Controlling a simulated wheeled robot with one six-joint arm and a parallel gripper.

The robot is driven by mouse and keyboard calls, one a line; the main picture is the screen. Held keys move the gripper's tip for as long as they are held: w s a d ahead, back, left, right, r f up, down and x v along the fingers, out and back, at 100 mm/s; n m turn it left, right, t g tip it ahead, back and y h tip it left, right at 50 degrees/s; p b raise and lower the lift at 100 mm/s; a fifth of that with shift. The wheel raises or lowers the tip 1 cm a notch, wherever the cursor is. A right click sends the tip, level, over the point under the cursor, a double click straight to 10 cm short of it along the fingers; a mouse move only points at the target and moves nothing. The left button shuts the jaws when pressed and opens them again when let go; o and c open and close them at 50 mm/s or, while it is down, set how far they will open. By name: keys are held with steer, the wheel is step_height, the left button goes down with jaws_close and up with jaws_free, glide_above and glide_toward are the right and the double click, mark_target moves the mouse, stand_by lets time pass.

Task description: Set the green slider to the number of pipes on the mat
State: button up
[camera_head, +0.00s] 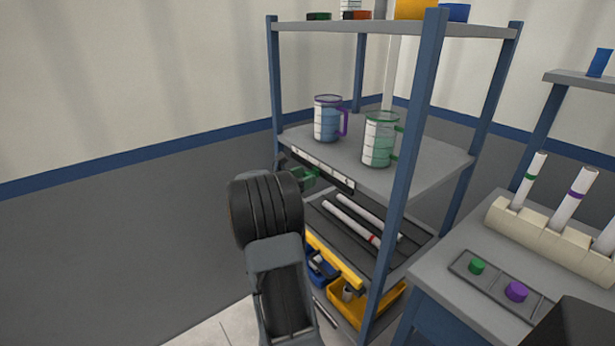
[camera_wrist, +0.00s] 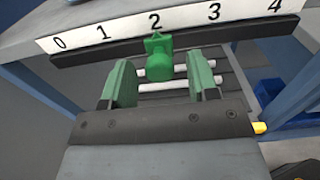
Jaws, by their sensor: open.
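The green slider (camera_wrist: 159,68) sits on a dark rail under a white number strip (camera_wrist: 100,34), its pointer at 2. My gripper (camera_wrist: 160,70) is open, with one green finger on each side of the slider and a gap to each. Two white pipes lie on the dark ridged mat (camera_head: 400,241) on the shelf below: a near pipe (camera_head: 348,224) with a red band, and a far pipe (camera_head: 362,214). Both also show behind the fingers in the wrist view. In the head view my arm partly hides the left of the rail and the mat.
Two measuring jugs, purple-trimmed (camera_head: 327,120) and green-trimmed (camera_head: 380,140), stand on the shelf above the rail. A blue shelf post (camera_head: 405,170) rises at the front. Yellow (camera_head: 360,300) and blue bins sit below. A table (camera_head: 450,260) with a pipe holder is at the right.

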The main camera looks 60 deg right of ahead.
steer(key=v, duration=1.2)
steer(key=shift+a+p, duration=0.2)
steer(key=shift+p, duration=0.1)
steer(key=shift+w, duration=0.1)
steer(key=s+a+f+m+y, duration=0.3)
steer(key=f+m+y, duration=0.15)
steer(key=f, duration=0.25)
steer(key=s+a+m+t+y+p, duration=0.1)
steer(key=s+a+m+y+p, duration=0.3)
steer(key=a, duration=0.4)
steer(key=s+a+r+m+t+y+p, duration=0.2)
steer(key=a+r+m+t+y+p, duration=0.1)
steer(key=a+r, duration=0.5)
steer(key=s+a+r+m+t+y+p, duration=0.2)
steer(key=a+r+t+y+p, duration=0.3)
steer(key=a, duration=0.8)
step_height(320, 180, up, 4)
steer(key=m+p, duration=0.1)
steer(key=p, duration=0.2)
steer(key=shift+r+y, duration=0.2)
steer(key=shift+y, duration=0.15)
steer(key=shift+a, duration=0.15)
steer(key=shift+c, duration=0.3)
